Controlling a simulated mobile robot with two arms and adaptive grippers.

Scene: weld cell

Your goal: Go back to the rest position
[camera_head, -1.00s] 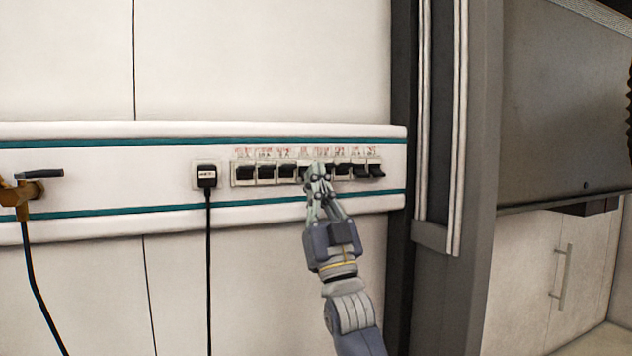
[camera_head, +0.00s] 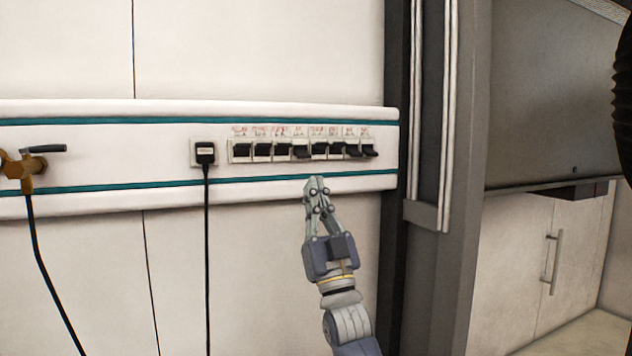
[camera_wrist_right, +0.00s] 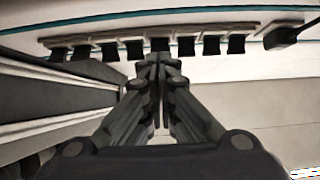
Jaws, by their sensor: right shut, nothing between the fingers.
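My right gripper (camera_head: 317,186) is shut and empty in the head view, just below the row of black switches (camera_head: 300,151) on the white wall rail (camera_head: 100,160). Its fingertips point up and appear apart from the switches. In the right wrist view my right gripper (camera_wrist_right: 158,62) shows its fingers together, with the switch row (camera_wrist_right: 185,46) beyond the tips. Some switch levers stick out lower than others. My left gripper is in neither view.
A black plug (camera_head: 205,153) with a hanging cable sits left of the switches. A brass valve (camera_head: 24,168) with a hose is at the far left. A grey post (camera_head: 465,120) stands to the right, with a cabinet door (camera_head: 530,260) beyond it.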

